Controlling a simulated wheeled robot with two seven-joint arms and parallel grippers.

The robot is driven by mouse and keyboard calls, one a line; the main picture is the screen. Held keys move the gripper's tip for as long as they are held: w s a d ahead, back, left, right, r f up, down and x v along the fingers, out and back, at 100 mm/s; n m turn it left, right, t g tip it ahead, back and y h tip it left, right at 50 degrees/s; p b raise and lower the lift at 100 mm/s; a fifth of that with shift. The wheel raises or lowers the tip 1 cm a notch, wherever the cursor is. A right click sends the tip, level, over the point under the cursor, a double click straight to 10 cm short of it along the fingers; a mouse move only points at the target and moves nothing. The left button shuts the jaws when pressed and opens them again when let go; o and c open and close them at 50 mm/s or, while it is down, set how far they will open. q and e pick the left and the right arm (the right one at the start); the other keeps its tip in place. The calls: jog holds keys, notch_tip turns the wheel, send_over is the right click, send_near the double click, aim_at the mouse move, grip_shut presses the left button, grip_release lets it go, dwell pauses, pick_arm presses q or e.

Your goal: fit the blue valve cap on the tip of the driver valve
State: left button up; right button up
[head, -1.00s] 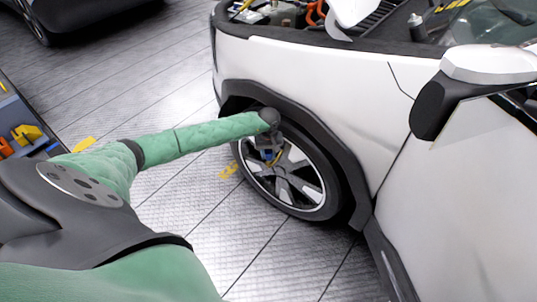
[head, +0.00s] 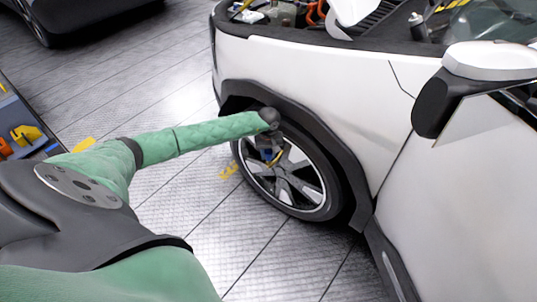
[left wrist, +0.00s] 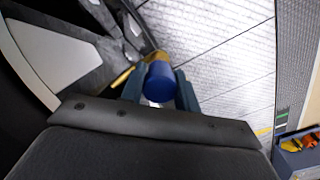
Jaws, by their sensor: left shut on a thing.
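The blue valve cap (left wrist: 160,82) sits between the two fingers of my left gripper (left wrist: 160,92) in the left wrist view. The gripper is shut on it. A gold-yellow valve (left wrist: 122,77) shows beside the fingers, with more gold just beyond the cap; whether the cap touches the tip cannot be told. In the head view my left gripper (head: 269,153) is in front of the upper part of the car's front wheel (head: 299,190). The yellow valve (head: 277,158) shows just right of it, mostly hidden by the gripper. My right gripper is not in view.
The white car (head: 320,78) stands with its hood open. Its dark wheel arch (head: 325,137) curves close above my left wrist. A blue tray (head: 17,118) with yellow and orange items is at the left edge. The tiled floor (head: 200,210) in front of the wheel is clear.

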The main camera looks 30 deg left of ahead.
aim_at(268, 159)
pick_arm(q)
jog(key=shift+f+b, duration=1.5)
jog(key=shift+f, duration=0.05)
jog(key=o, duration=0.9)
jog(key=shift+r, duration=0.1)
jog(key=shift+r+b, duration=0.45)
jog(key=shift+r, duration=3.4)
